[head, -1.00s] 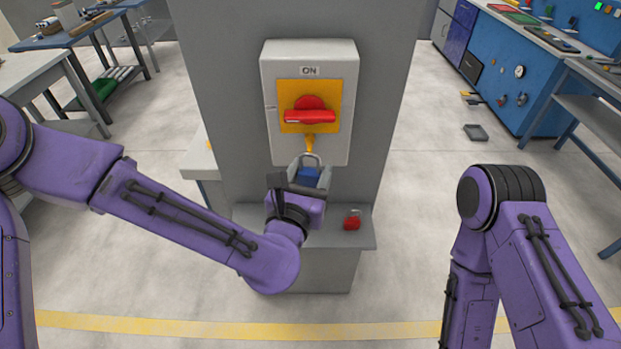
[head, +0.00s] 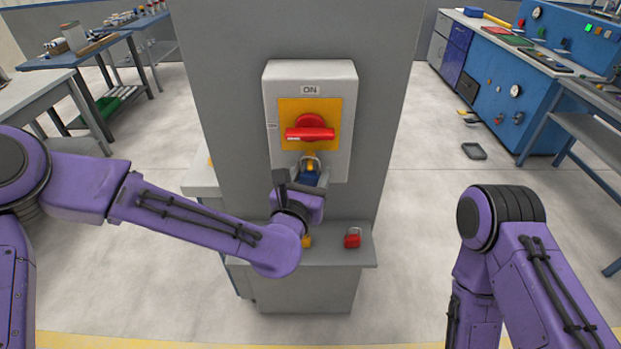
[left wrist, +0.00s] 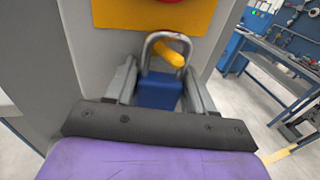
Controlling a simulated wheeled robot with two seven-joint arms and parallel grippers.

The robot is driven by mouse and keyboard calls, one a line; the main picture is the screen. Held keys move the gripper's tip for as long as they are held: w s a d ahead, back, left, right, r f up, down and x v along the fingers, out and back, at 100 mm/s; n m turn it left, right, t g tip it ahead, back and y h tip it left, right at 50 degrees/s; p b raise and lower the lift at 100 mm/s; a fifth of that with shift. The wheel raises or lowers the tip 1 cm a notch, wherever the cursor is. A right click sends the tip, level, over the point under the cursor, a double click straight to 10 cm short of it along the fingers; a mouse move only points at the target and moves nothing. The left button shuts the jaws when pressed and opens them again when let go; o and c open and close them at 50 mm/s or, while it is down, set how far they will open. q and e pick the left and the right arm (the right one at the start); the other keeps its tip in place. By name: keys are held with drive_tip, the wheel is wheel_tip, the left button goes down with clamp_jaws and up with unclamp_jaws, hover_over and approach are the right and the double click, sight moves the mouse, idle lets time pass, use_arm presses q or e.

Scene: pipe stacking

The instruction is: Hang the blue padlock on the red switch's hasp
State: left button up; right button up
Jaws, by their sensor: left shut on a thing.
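The red switch (head: 311,134) has a horizontal handle on a yellow plate on the grey box (head: 342,100), under an "ON" label. The yellow hasp (head: 310,160) sticks out below it; it also shows in the left wrist view (left wrist: 170,52). My left gripper (head: 308,180) is shut on the blue padlock (head: 311,178), held upright with its shackle up. In the left wrist view, the blue body (left wrist: 158,92) sits between the fingers. The hasp appears within the shackle loop, its tip overlapping the right leg. My right gripper is out of view.
A red padlock (head: 352,240) stands on the grey ledge (head: 340,257) below the box. A small yellow object (head: 307,241) there is partly hidden by my left arm.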

use_arm(q)
drive_tip(key=shift+w+a+f, duration=0.1)
drive_tip(key=shift+w+a, duration=0.05)
drive_tip(key=o, duration=1.1)
drive_tip(key=shift+o, duration=0.3)
drive_tip(key=shift+d, duration=0.2)
